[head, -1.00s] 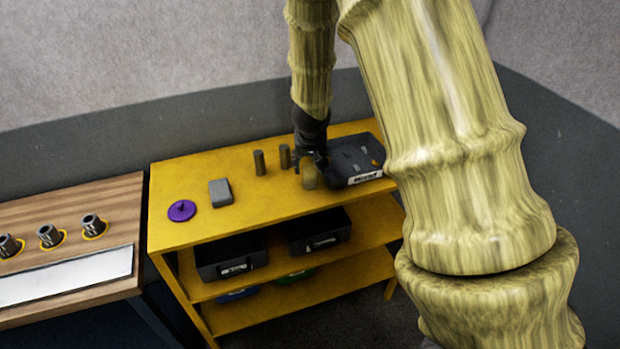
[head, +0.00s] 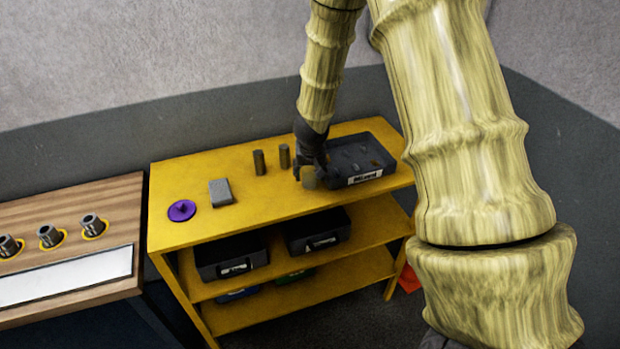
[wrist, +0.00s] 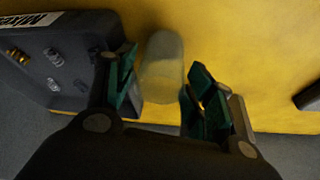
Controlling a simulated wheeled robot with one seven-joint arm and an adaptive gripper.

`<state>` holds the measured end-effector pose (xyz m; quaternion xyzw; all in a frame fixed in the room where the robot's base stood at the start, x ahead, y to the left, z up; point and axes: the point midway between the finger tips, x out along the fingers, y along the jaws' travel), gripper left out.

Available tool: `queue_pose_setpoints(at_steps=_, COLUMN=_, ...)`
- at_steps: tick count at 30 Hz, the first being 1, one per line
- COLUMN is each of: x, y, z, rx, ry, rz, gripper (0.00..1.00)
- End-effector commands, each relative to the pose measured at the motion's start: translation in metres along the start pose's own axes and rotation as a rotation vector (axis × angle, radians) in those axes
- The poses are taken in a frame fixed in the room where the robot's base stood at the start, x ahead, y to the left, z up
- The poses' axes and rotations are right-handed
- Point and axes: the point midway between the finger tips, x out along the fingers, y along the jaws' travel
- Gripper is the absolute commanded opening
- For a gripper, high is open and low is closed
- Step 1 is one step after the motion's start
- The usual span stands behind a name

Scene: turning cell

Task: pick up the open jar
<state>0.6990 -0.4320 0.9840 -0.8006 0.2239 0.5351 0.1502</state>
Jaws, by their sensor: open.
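The open jar (head: 309,181) is a small, cloudy, see-through vessel on the yellow bench, just left of the dark tray. In the wrist view the jar (wrist: 162,66) shows as a pale rounded shape. My gripper (head: 306,168) is low over the bench at the jar and partly hides it in the head view. In the wrist view my gripper (wrist: 165,88) is open, with one green-padded finger on each side of the jar's near end. I cannot tell whether either finger touches it. A purple lid (head: 182,210) lies apart at the bench's left.
The dark "MIXED" tray (head: 366,180) with small parts stands close right of the jar; it shows at left in the wrist view (wrist: 42,85). Two dark cylinders (head: 259,162) (head: 284,156) and a grey block (head: 220,192) stand leftward. Bare bench lies in front.

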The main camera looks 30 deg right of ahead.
Motion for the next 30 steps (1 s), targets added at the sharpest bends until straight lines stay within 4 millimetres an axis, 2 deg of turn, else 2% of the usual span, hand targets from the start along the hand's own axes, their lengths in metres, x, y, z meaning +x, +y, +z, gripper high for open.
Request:
queue_pose_setpoints(at_steps=2, x=0.0, y=0.0, z=0.0, rx=0.0, ry=0.0, rz=0.0, gripper=0.52)
queue_pose_setpoints(at_steps=7, x=0.0, y=0.0, z=0.0, rx=0.0, ry=0.0, rz=0.0, gripper=0.22)
queue_pose_setpoints(at_steps=19, x=-0.002, y=0.0, z=-0.001, rx=0.0, ry=0.0, rz=0.0, gripper=0.22)
queue_pose_setpoints(at_steps=30, x=-0.023, y=0.0, z=-0.01, rx=-0.002, ry=0.003, rz=0.001, gripper=0.22)
